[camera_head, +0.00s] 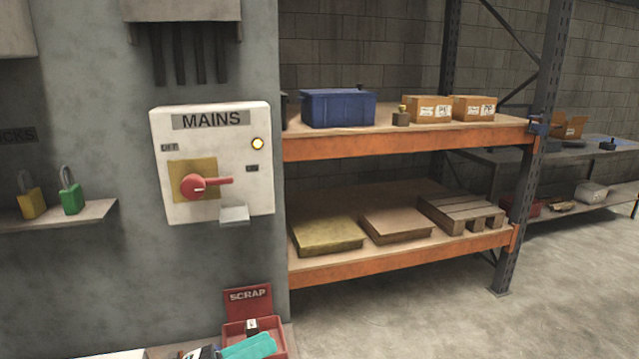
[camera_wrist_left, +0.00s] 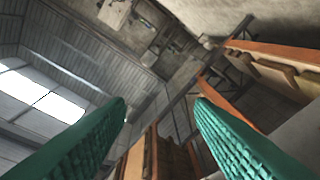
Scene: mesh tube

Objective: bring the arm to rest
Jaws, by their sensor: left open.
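My left gripper (camera_wrist_left: 161,102) shows in the wrist view as two green, ribbed fingers set wide apart, with nothing between them. The wrist view looks tilted past the fingers to a metal roof, a bright window and orange shelf beams. The right gripper is not in view. The MAINS box (camera_head: 233,165) on the grey pillar has a red handle (camera_head: 205,184) pointing right and a lit lamp (camera_head: 257,143).
A red SCRAP bin (camera_head: 282,334) sits low by the pillar. A ledge (camera_head: 95,214) holds a yellow padlock (camera_head: 32,200) and a green padlock (camera_head: 70,195). An orange shelf rack (camera_head: 400,141) with a blue crate (camera_head: 338,108) and boxes stands right. The floor (camera_head: 430,325) at front right is clear.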

